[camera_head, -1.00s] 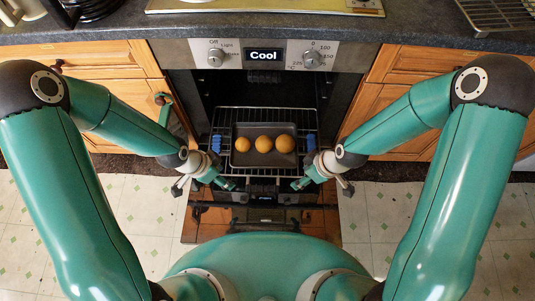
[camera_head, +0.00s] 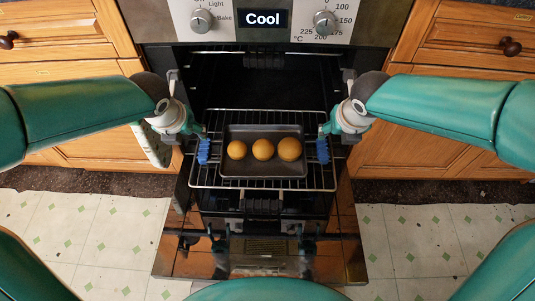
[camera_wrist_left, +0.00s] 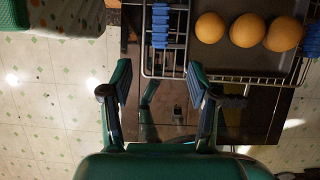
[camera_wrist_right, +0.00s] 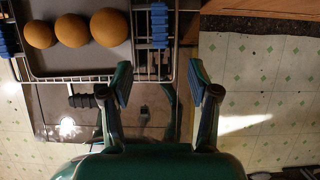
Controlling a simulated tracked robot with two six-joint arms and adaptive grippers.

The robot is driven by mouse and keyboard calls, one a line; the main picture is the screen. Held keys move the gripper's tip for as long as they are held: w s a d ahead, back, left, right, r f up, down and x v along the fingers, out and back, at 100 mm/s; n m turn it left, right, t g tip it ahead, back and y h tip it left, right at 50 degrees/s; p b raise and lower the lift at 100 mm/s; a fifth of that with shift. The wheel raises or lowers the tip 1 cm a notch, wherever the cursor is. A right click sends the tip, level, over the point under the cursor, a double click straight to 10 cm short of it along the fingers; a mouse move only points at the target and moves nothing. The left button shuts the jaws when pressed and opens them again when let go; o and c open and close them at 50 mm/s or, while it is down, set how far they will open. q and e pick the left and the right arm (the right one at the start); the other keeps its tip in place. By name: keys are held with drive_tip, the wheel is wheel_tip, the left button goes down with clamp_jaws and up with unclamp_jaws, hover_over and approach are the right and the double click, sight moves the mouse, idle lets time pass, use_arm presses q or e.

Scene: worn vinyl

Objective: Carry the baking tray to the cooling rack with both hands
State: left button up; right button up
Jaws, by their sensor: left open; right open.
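The dark baking tray (camera_head: 263,129) holds three round golden buns (camera_head: 263,149) in a row. It sits on the wire oven rack (camera_head: 262,182) in the open oven. Blue grips stand at its left side (camera_head: 203,151) and right side (camera_head: 322,151). My left gripper (camera_head: 201,133) is open by the left grip; in the left wrist view that grip (camera_wrist_left: 160,25) lies beyond the parted fingertips (camera_wrist_left: 160,78). My right gripper (camera_head: 327,130) is open by the right grip; in the right wrist view that grip (camera_wrist_right: 159,25) lies beyond its fingertips (camera_wrist_right: 160,82). The cooling rack is out of view.
The open oven door (camera_head: 262,255) lies below the tray. The oven panel (camera_head: 265,18) reads "Cool". Wooden cabinets flank the oven on the left (camera_head: 60,68) and right (camera_head: 465,75). A patterned cloth (camera_head: 152,147) hangs at left. The tiled floor (camera_head: 90,235) is clear at both sides.

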sight(204, 148)
use_arm(q)
drive_tip(key=x, duration=1.7)
use_arm(e)
drive_tip(key=x, duration=1.7)
drive_tip(key=shift+s, duration=0.1)
use_arm(q)
clamp_jaws()
use_arm(e)
clamp_jaws()
